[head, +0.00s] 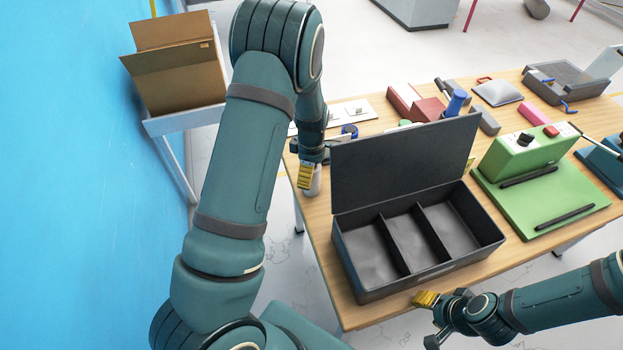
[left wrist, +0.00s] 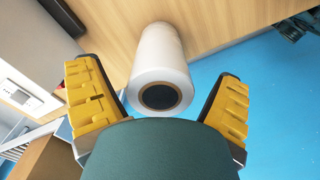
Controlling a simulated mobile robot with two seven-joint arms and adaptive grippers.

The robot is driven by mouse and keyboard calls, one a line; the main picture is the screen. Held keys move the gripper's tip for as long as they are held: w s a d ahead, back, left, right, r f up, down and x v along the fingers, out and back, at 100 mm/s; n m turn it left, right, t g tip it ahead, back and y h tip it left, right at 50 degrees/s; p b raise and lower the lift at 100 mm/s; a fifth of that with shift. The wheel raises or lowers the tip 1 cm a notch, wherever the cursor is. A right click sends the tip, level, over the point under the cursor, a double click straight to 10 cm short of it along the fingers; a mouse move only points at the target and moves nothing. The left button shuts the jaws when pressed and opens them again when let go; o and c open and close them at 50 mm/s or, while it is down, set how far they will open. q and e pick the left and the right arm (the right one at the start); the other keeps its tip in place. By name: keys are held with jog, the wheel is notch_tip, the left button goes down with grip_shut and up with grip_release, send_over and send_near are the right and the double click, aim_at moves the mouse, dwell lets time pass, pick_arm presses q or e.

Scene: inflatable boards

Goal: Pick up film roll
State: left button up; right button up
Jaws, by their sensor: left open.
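The film roll (left wrist: 160,58) is a white cylinder with a dark round core, standing on the wooden table near its edge. In the left wrist view it lies between the two yellow fingers of my open left gripper (left wrist: 157,78), with visible gaps on both sides. In the head view my left gripper (head: 308,176) is at the table's left edge, and only a whitish part of the roll (head: 315,183) shows beside its finger. My right gripper (head: 430,319) is at the table's front edge, its fingers apart and empty.
An open black three-compartment box (head: 374,293) stands just right of the roll, its lid (head: 400,160) raised. A green board with a device (head: 525,155) is farther right. Several small items crowd the table's back. A cardboard box (head: 178,75) sits on a side stand by the blue wall.

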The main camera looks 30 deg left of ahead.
pick_arm(q)
jog(key=shift+f, duration=0.25)
jog(key=c, duration=1.4)
jog(key=shift+r, duration=0.2)
